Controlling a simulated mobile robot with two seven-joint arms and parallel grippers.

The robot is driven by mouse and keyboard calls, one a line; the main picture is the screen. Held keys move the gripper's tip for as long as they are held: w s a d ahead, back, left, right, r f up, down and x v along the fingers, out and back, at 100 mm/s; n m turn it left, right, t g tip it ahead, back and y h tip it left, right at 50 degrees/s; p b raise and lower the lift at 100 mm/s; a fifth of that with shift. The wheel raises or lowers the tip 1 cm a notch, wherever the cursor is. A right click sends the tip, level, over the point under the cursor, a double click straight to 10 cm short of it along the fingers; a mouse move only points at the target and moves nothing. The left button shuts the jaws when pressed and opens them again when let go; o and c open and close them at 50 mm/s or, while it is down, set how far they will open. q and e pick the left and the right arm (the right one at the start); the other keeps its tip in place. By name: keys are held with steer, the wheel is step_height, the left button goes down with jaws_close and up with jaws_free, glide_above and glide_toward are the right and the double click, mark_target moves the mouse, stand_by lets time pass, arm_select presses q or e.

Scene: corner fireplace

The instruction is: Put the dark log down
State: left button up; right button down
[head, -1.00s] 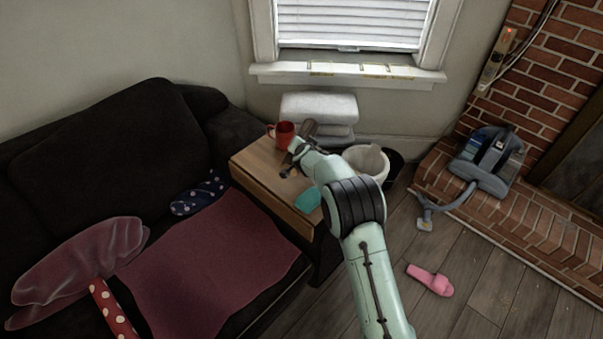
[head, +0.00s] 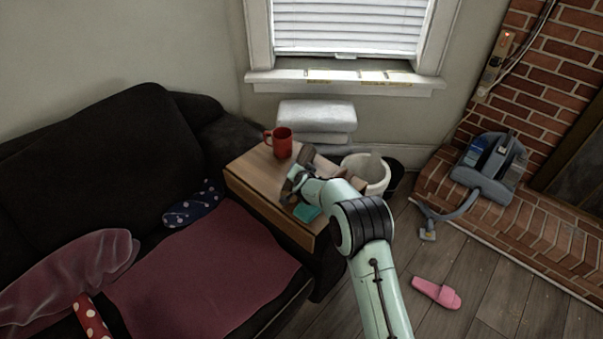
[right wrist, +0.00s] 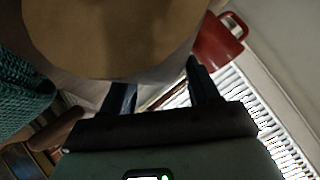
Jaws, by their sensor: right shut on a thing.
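The dark log (head: 306,155) shows as a dark brown piece at my right gripper (head: 296,177), over the right part of the small wooden side table (head: 252,178). In the right wrist view a large round tan face (right wrist: 110,35), seemingly the log's cut end, fills the top in front of the finger tips (right wrist: 160,90). My right gripper is shut on the log. My gripper and arm hide part of it, and I cannot tell whether it touches the tabletop. My left gripper is not in view.
A red mug (head: 282,142) stands at the table's back, close to the log. A teal cloth (head: 306,212) lies at the table's front edge. A white bin (head: 374,172) stands right of the table. A dark sofa (head: 95,150) is at left.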

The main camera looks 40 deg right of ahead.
steer(key=shift+c, duration=1.2)
jaws_free()
steer(key=shift+r, duration=0.1)
